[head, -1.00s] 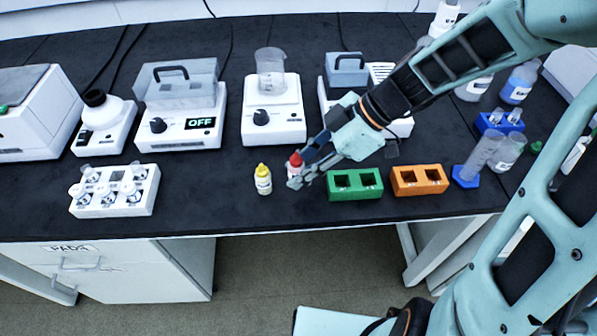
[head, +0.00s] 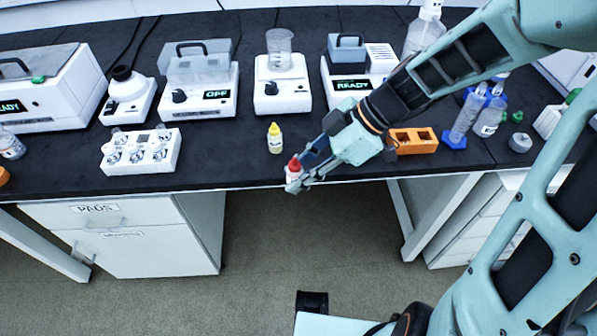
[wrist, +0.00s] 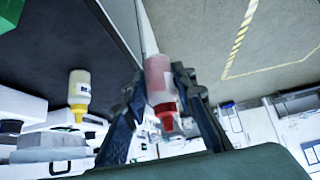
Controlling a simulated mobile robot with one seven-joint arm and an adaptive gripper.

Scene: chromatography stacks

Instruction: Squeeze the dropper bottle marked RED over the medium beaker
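The red-capped dropper bottle (head: 293,167) is between the fingers of my gripper (head: 305,175), at the front edge of the bench in the head view. The wrist view shows the same bottle (wrist: 159,85), with pinkish contents and a red cap, between both fingers of my gripper (wrist: 158,100), which appear closed on it. A glass beaker (head: 279,50) stands on a white device with a dark knob at the back of the bench, left of and beyond my gripper. I cannot read a label on the bottle.
A yellow-capped bottle (head: 275,139) stands on the bench left of my gripper; it also shows in the wrist view (wrist: 79,95). An orange rack (head: 414,141) lies right of my gripper. A white vial rack (head: 140,152) is at the left. Dark bench top (head: 230,160) is free between.

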